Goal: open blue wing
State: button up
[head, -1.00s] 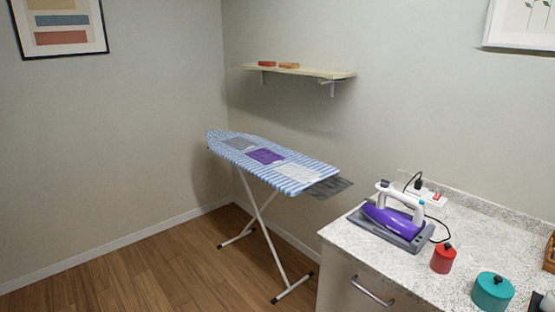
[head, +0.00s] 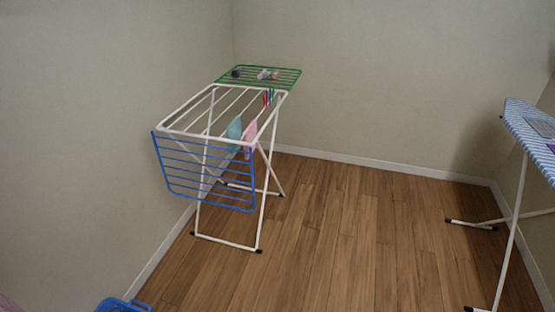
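The blue wing (head: 207,175) is a wire grid on the near end of a white drying rack (head: 190,104). It hangs down steeply from the rack's front edge, folded below the level of the top. The green wing (head: 262,76) at the far end lies about level with the top, with small dark and light items on it. My gripper is not in view.
A teal cloth (head: 234,130) and a pink cloth (head: 250,134) hang on the rack, with several coloured pegs near them. A blue basket (head: 124,305) is at the bottom left edge. The striped ironing board (head: 528,135) stands at right. Wooden floor (head: 345,235) between is clear.

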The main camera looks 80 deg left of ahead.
aim_at(154, 136)
jog(key=u, duration=3)
jog(key=i, duration=1)
jog(key=k, duration=0.25)
